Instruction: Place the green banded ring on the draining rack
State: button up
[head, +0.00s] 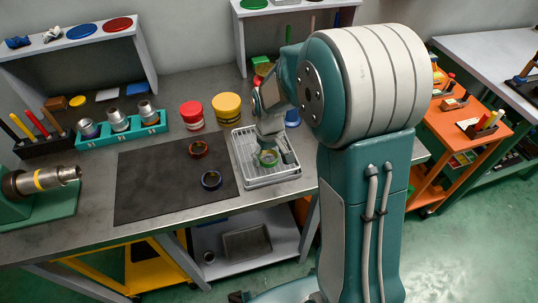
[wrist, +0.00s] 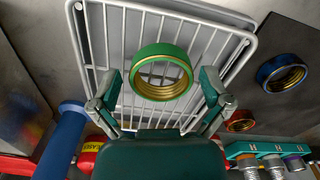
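The green banded ring (head: 268,158) has a gold inner band and appears to rest on the wire draining rack (head: 272,182), near its middle. In the wrist view the ring (wrist: 160,72) lies against the white wires of the rack (wrist: 100,8). My gripper (head: 275,153) is low over the rack, pointing down at the ring. In the wrist view my gripper (wrist: 160,84) is open, with one finger on each side of the ring and a visible gap on both sides. The fingers partly hide the ring in the head view.
A dark mat (head: 160,180) left of the rack holds a red ring (head: 198,149) and a blue ring (head: 211,180). Red (head: 192,115) and yellow (head: 227,107) containers stand behind. A teal holder (head: 120,130) with metal fittings is at the left. A blue cylinder (wrist: 62,140) is near my gripper.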

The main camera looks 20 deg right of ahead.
notch_tip(320, 180, up, 12)
jog(key=s+r+m+t, duration=0.1)
jog(key=s+r+t, duration=0.1)
jog(key=s, duration=0.8)
jog(key=s+r+m+t, duration=0.2)
jog(key=s+r, duration=0.3)
jog(key=s, duration=0.5)
jog(key=shift+r+t, duration=0.15)
jog(key=shift+t, duration=0.65)
